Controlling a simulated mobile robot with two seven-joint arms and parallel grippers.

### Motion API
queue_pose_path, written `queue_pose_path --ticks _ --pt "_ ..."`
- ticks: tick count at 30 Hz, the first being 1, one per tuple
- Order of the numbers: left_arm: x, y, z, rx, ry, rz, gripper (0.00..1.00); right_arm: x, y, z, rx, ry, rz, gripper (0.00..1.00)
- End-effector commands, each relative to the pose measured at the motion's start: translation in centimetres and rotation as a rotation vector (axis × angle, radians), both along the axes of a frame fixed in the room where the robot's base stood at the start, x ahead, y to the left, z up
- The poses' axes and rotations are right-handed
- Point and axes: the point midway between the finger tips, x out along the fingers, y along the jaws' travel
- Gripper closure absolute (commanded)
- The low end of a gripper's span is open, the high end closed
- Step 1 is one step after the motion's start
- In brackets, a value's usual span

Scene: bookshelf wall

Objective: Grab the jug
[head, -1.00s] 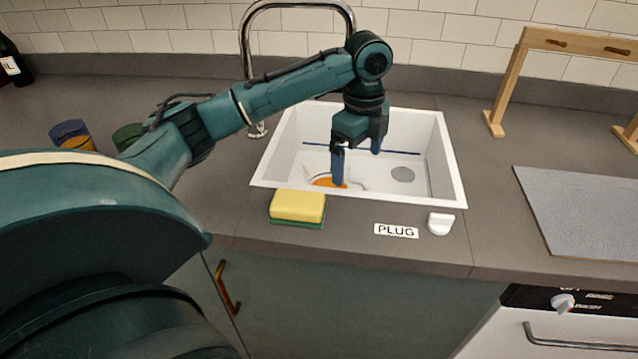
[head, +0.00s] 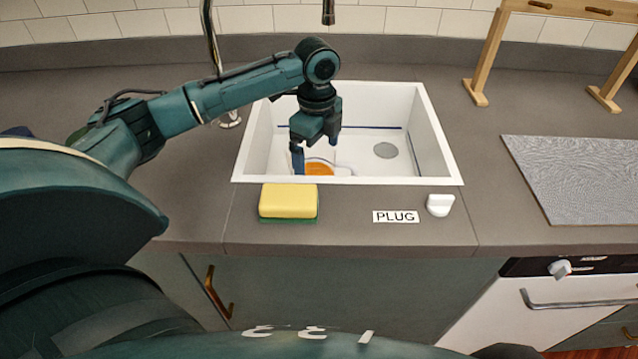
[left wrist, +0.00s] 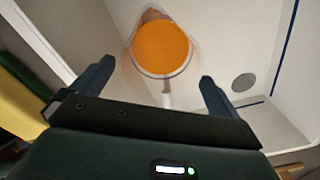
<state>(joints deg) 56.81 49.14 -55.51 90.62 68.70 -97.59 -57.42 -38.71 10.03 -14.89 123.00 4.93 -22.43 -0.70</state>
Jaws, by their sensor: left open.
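The jug (head: 320,168) is clear with orange contents and sits inside the white sink (head: 440,150) near its front wall. Its lower part is hidden by the sink's front edge in the head view. My left gripper (head: 317,152) points down into the sink, by the jug. In the left wrist view the left gripper (left wrist: 156,72) is open, and the jug (left wrist: 162,48) shows as a round orange surface with a clear rim and a pale handle pointing toward the gripper. The jug lies ahead between the spread fingers, with no clear contact. My right gripper is out of view.
A yellow and green sponge (head: 289,201) lies at the sink's front edge. A white plug (head: 440,205) sits right of the PLUG label (head: 396,217). The tap (head: 212,50) rises behind the sink. A grey board (head: 575,175) and a wooden stand (head: 487,60) are at right.

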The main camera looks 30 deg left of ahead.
Motion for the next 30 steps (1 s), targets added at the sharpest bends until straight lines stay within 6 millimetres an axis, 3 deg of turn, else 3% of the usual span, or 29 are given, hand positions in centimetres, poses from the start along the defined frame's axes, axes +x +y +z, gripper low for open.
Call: queue_pose_path --ticks 5,15,24,30 --pt "0.0 0.0 -1.2 0.0 0.0 -0.001 0.0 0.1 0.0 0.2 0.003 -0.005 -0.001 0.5" --pt "-0.1 -0.1 -5.7 0.001 0.001 -0.001 0.0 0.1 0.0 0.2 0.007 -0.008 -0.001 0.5" --pt "0.0 -0.1 -6.1 0.0 -0.001 -0.002 0.01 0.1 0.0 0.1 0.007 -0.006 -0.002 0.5" --pt "0.0 -0.1 -6.1 0.0 -0.001 -0.002 0.17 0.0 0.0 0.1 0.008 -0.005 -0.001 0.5"
